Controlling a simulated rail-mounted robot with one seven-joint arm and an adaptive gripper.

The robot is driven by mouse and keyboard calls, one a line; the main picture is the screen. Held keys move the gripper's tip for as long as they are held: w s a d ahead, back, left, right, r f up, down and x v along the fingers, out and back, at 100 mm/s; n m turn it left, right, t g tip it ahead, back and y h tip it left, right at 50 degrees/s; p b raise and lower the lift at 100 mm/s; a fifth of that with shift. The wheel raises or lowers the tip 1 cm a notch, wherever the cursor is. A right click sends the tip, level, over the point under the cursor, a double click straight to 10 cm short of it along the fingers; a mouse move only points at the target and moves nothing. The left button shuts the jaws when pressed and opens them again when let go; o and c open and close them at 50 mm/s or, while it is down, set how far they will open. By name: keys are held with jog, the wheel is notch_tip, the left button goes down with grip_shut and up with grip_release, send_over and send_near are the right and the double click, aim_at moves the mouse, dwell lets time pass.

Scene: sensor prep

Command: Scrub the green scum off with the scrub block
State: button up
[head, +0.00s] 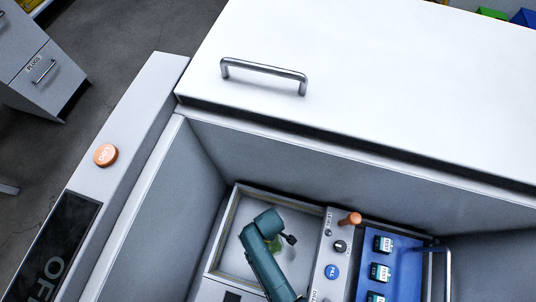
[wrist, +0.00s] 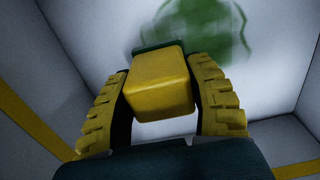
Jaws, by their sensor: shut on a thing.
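In the wrist view my gripper (wrist: 160,100) is shut on the scrub block (wrist: 160,85), a yellow block with a dark green edge at its far end. The green scum (wrist: 205,30) is a smeared green patch on the pale surface just beyond the block, at the top of the view. I cannot tell whether the block touches that surface. In the head view a small part of the green scum (head: 273,243) shows beside my teal arm, inside a square light tray (head: 225,251). My arm hides the gripper and block there.
The tray sits inside a deep grey-walled box with a raised white lid (head: 390,90) and metal handle (head: 264,75). Right of the tray are a control panel with an orange-tipped lever (head: 350,219), a blue button (head: 332,272) and a blue rack (head: 402,262) of small labelled vials.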

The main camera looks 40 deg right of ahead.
jog(key=shift+d+f, duration=0.15)
jog(key=shift+d, duration=0.05)
jog(key=shift+s, duration=0.1)
jog(key=shift+s+a+p, duration=0.2)
jog(key=shift+p, duration=0.35)
jog(key=shift+s+a+p, duration=0.75)
jog(key=shift+s+a, duration=0.05)
jog(key=shift+a, duration=0.15)
jog(key=shift+s+a+r+p, duration=0.25)
jog(key=shift+s+a+p, duration=0.2)
jog(key=shift+a+p, duration=0.15)
jog(key=shift+s+a+r+p, duration=0.1)
jog(key=shift+s+a+p, duration=0.3)
jog(key=shift+a, duration=0.2)
jog(key=shift+s+a+p, duration=0.25)
jog(key=shift+s+a, duration=0.1)
jog(key=shift+a, duration=0.2)
jog(key=shift+s+a+p, duration=0.4)
jog(key=shift+s+a, duration=0.3)
jog(key=shift+a, duration=0.2)
